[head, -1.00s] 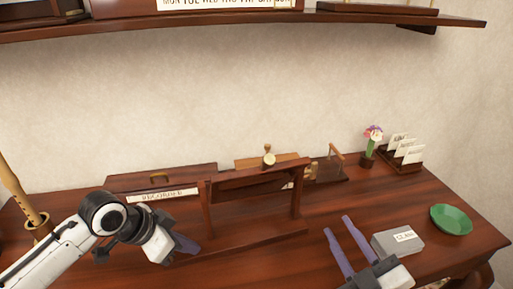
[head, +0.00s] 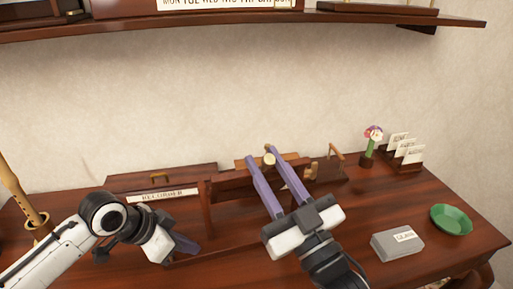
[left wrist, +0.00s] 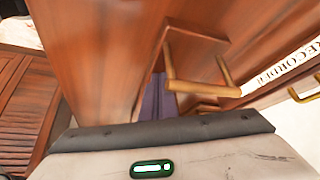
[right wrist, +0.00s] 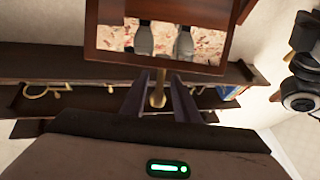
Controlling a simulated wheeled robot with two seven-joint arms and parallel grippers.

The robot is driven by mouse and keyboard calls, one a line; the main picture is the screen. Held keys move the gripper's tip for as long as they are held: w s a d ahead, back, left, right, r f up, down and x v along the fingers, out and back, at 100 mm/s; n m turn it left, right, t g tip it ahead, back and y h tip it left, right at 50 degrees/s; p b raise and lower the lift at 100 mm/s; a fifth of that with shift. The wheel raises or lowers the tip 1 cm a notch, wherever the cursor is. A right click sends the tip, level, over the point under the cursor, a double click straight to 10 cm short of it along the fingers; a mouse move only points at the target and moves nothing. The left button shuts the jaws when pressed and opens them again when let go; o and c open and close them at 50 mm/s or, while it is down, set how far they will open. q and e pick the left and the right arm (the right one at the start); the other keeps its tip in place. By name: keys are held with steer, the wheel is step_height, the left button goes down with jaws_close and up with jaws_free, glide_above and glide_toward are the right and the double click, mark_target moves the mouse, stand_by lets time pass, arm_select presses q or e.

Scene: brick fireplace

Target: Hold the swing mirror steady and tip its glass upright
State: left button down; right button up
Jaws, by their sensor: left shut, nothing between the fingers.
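The swing mirror (head: 228,186) is a dark wooden frame between two posts on a desk. Its frame shows nearly edge-on in the head view, so the glass is tilted. The right wrist view shows the mirror glass (right wrist: 150,42) with reflections. My right gripper (head: 258,153) is open over the mirror's right part. A brass knob (right wrist: 158,98) shows between its fingers in the right wrist view; I cannot tell whether they touch it. My left gripper (head: 190,246) is shut and empty, low by the stand's left post (head: 207,214); contact is unclear.
A grey box (head: 397,246), a green dish (head: 451,219), a flower vase (head: 367,158) and a card rack (head: 402,162) stand to the right. A shelf (head: 220,24) runs above.

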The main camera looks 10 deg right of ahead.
steer(key=shift+x, duration=2.15)
steer(key=shift+f, duration=0.1)
steer(key=shift+c, duration=0.3)
jaws_close()
